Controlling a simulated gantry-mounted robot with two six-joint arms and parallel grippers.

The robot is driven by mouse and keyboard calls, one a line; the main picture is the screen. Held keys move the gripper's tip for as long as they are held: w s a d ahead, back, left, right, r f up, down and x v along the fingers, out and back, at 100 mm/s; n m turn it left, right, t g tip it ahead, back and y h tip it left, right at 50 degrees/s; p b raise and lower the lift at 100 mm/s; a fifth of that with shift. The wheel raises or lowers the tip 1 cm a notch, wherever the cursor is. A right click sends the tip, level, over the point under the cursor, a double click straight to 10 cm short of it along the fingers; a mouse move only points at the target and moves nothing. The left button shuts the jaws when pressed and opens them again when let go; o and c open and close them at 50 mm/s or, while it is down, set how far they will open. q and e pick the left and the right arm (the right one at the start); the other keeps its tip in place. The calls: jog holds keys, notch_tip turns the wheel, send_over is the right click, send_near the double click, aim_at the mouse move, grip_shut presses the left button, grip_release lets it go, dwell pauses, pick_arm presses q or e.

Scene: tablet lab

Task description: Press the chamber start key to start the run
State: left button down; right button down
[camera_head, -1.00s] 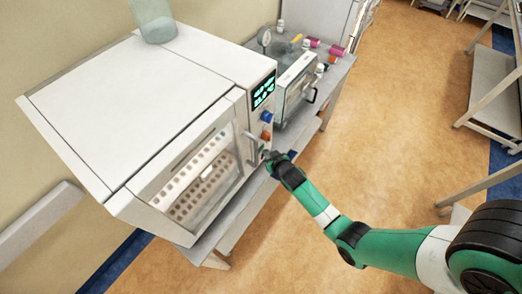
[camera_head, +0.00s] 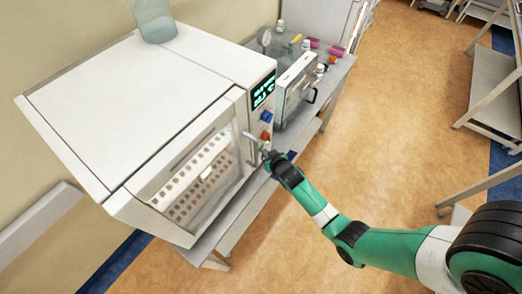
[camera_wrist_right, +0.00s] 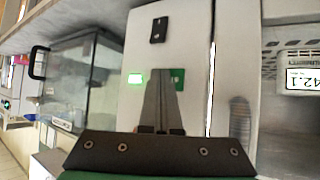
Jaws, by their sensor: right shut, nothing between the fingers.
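The chamber (camera_head: 130,80) is a large white box with a glass door and a lit display (camera_head: 263,90) on its narrow front panel. In the right wrist view, a green key (camera_wrist_right: 179,78) is on the pale panel, beside the right edge of my fingertips and partly hidden by them. My right gripper (camera_head: 268,155) is at the lower part of this panel, also seen in the right wrist view (camera_wrist_right: 162,78). It is shut and empty. I cannot tell whether it touches the key. My left gripper is not in view.
Blue (camera_head: 266,117) and orange (camera_head: 266,135) knobs sit above my gripper on the panel. The door handle (camera_head: 252,148) is close to its left. A smaller glass-fronted oven (camera_head: 296,88) stands beyond.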

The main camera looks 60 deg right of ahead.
jog(key=shift+s+p, duration=0.5)
jog(key=shift+s, duration=0.2)
jog(key=shift+s+a+p, duration=0.15)
jog(key=shift+s+p, duration=0.55)
jog(key=shift+s, duration=0.55)
jog(key=shift+s+a+p, duration=0.15)
jog(key=shift+s+p, duration=0.5)
jog(key=shift+s, duration=0.6)
